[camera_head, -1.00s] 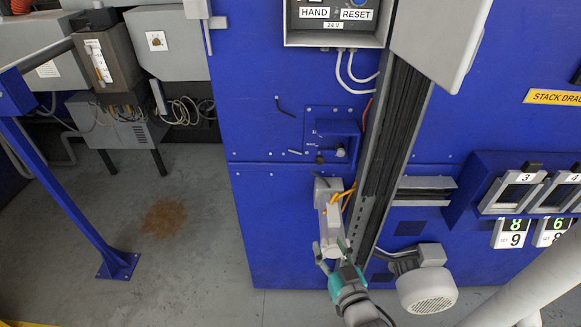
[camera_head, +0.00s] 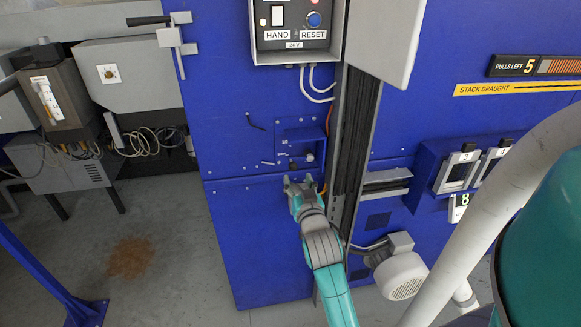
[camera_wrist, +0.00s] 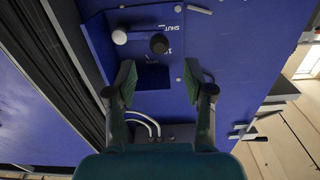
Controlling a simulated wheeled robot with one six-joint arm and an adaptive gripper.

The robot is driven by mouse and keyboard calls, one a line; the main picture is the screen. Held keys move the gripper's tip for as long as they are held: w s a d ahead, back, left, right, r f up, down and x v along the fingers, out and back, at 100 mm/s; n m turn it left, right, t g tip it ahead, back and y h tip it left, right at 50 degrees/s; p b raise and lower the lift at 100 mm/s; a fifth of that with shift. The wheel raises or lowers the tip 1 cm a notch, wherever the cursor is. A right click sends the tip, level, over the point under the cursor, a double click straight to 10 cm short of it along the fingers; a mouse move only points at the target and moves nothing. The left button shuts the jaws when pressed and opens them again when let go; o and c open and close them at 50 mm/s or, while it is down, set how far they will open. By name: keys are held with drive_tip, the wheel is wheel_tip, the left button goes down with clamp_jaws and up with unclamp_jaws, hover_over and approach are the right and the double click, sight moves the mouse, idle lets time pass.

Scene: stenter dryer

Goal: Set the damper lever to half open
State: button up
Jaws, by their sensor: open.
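The small blue damper panel (camera_head: 300,135) is on the blue machine wall, below the HAND/RESET box. The wrist view shows this panel (camera_wrist: 175,60) upside down, with a white SHUT mark. A pale round knob (camera_wrist: 119,37) and a dark round knob (camera_wrist: 159,43) stand out from it; I cannot tell which belongs to the damper lever. The pale knob also shows in the head view (camera_head: 309,157). My gripper (camera_head: 303,182) is just below the panel, open and empty. In the wrist view its fingers (camera_wrist: 158,80) are apart, with both knobs beyond the tips.
The HAND/RESET box (camera_head: 290,25) hangs above, with pale cables (camera_head: 318,90) below it. A vertical channel of dark cables (camera_head: 355,135) runs close on the right. A grey motor (camera_head: 401,275) sits lower right. A small pale bar (camera_head: 267,163) sticks out left of the panel.

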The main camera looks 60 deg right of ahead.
sight(294, 168)
drive_tip(key=x, duration=0.8)
clamp_jaws()
